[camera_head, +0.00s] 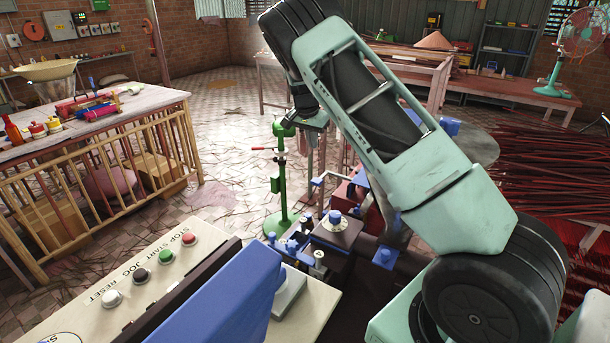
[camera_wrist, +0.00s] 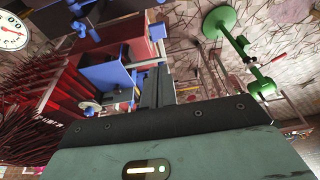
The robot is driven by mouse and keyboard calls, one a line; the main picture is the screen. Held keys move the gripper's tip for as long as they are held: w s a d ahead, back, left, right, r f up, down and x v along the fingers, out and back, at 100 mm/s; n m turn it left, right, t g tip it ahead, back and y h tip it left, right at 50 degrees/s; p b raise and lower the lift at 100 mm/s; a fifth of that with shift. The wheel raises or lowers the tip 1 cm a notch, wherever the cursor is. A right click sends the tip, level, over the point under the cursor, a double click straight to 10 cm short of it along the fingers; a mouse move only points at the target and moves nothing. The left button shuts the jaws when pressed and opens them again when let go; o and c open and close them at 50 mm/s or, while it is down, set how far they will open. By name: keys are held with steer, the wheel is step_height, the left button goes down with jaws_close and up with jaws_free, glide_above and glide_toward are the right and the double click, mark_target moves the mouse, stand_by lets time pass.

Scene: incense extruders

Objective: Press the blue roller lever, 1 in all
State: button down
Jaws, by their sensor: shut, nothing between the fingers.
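My gripper (camera_head: 313,122) hangs from the raised arm, above and behind the dark red machine (camera_head: 338,236) in the head view. In the wrist view its dark fingers (camera_wrist: 157,88) are together with nothing between them, and blue parts (camera_wrist: 108,75) of the machine lie beyond and to their left. Several small blue parts sit on the machine in the head view, among them a blue block (camera_head: 385,257) and a blue fitting (camera_head: 335,217). I cannot tell which one is the roller lever. My gripper appears apart from them all.
A green stand (camera_head: 282,190) with a red handle rises left of the machine. In front are a button panel (camera_head: 75,297) and a large blue plate (camera_head: 222,300). A slatted table (camera_head: 150,110) stands left. Red sticks (camera_head: 545,150) lie right. Tiled floor between is open.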

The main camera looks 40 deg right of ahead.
mark_target(313, 180)
stand_by(0.3)
steer(key=p+x, duration=0.2)
steer(key=x, duration=0.2)
steer(key=p+x, duration=0.2)
steer(key=x, duration=0.3)
steer(key=a+p+x, duration=0.1)
steer(key=x, duration=0.3)
steer(key=shift+s+f+p, duration=0.1)
steer(key=shift+f+p, duration=0.3)
steer(key=shift+f, duration=0.2)
steer(key=shift+f, duration=0.1)
steer(key=f+b, duration=0.1)
steer(key=b, duration=0.2)
steer(key=f+b, duration=0.2)
steer(key=b, duration=0.1)
steer(key=shift+w+a+f, duration=0.1)
steer(key=shift+w+f, duration=0.15)
steer(key=shift+w, duration=0.15)
steer(key=shift+f+b, duration=0.45)
steer(key=shift+b, duration=0.35)
steer(key=shift+a, duration=0.1)
steer(key=shift+s+f, duration=0.1)
steer(key=shift+a, duration=0.1)
